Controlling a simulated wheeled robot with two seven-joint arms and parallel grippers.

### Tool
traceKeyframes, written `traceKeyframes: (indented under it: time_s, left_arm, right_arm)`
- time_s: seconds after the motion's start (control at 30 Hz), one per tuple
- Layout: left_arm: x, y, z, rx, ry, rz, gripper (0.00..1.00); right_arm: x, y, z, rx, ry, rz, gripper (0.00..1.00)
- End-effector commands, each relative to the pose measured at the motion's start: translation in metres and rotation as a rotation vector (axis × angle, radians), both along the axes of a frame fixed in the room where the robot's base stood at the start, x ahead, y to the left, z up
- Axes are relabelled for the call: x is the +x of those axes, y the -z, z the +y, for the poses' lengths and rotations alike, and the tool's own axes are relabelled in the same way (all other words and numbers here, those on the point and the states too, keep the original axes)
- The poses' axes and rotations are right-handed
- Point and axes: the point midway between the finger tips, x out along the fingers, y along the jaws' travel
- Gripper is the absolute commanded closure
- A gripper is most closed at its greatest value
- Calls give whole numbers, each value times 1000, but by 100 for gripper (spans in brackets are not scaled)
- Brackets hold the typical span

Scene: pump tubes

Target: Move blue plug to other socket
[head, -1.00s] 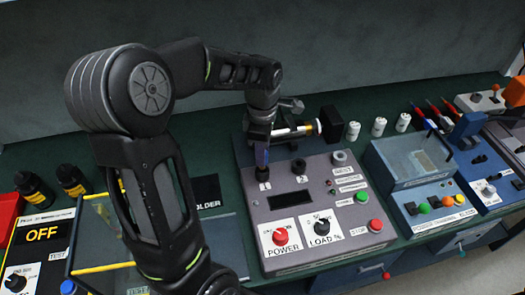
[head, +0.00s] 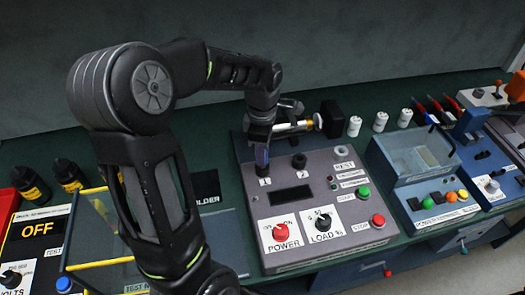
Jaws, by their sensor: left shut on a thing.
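The grey control box (head: 340,215) stands on the bench in the middle of the head view. Its top has positions labelled 1 and 2. The blue plug (head: 262,157) is upright at position 1, at the back left of the box top. My left gripper (head: 262,138) comes from above and is shut on the plug's upper part. Whether the plug's lower end is seated in its socket or just above it, I cannot tell. The other socket (head: 299,160), a dark round one above label 2, is to the right and looks empty. My right gripper is out of view.
Several white bottles (head: 354,126) stand farther right.

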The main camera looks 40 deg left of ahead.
Motion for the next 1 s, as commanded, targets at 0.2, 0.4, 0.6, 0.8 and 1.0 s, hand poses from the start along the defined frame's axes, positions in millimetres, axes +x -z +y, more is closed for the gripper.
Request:
traceKeyframes:
  time_s: [0.2, 0.4, 0.6, 0.8, 1.0]
  left_arm:
    - [0, 7, 0, 0, 0, 0, 100]
    - [0, 12, 0, 0, 0, 0, 100]
    - [0, 12, 0, 0, 0, 0, 63]
    - [0, 12, 0, 0, 0, 0, 47]
    - [0, 12, 0, 0, 0, 0, 47]
  right_arm:
    - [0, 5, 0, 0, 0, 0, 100]
    - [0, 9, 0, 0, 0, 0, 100]
    - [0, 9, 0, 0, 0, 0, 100]
    - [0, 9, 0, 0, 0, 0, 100]
    - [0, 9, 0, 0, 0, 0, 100]
